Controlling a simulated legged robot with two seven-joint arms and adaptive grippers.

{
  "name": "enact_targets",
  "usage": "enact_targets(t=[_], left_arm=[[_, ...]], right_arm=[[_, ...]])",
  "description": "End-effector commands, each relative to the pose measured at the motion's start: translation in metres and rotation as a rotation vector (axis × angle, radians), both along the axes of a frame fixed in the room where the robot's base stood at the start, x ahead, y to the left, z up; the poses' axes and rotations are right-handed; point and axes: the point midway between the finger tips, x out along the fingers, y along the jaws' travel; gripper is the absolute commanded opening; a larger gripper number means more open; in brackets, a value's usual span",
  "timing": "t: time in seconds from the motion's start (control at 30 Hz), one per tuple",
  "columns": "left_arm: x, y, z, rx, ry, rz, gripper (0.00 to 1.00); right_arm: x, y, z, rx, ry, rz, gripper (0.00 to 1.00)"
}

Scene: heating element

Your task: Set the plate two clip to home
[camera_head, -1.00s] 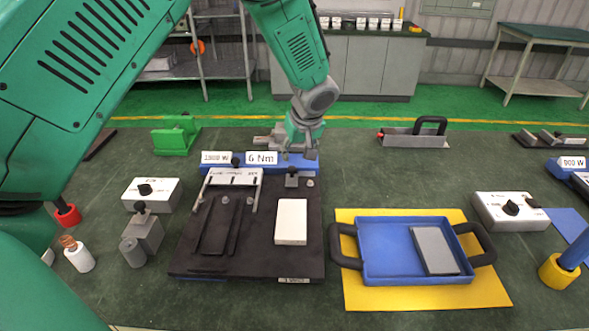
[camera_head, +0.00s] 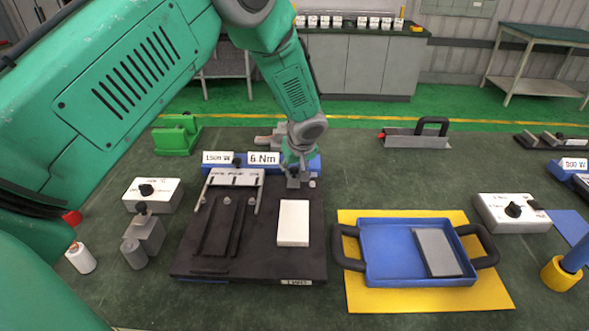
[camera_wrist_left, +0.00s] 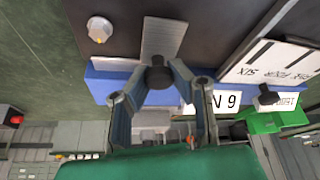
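The clip, a small grey strip with a black knob (camera_wrist_left: 158,77), is at the far right part of the dark board (camera_head: 210,262). It also shows in the wrist view as a grey strip (camera_wrist_left: 164,38). My left gripper (camera_wrist_left: 162,72) points down at it; its two fingertips close in on both sides of the black knob and appear to touch it. In the head view my left gripper (camera_head: 297,180) largely hides the clip. A white plate (camera_head: 293,223) lies on the board in front of it. My right gripper is not in view.
A small pale knob (camera_wrist_left: 99,29) is beside the clip. A blue tray (camera_head: 395,272) on a yellow mat (camera_head: 350,296) is to the right. White boxes stand at both sides.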

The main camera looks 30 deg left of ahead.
Motion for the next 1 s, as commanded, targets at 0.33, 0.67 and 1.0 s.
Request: enact_targets(t=[0.33,0.67,1.0], left_arm=[[-0.019,-0.012,0.0,0.009,0.005,-0.004,0.0],[-0.047,-0.029,0.0,0.003,0.001,0.001,0.0],[-0.048,-0.03,0.0,0.003,0.003,0.001,0.42]], right_arm=[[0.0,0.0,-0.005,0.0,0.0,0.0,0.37],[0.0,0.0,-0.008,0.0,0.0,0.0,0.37],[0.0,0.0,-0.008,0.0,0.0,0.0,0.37]])
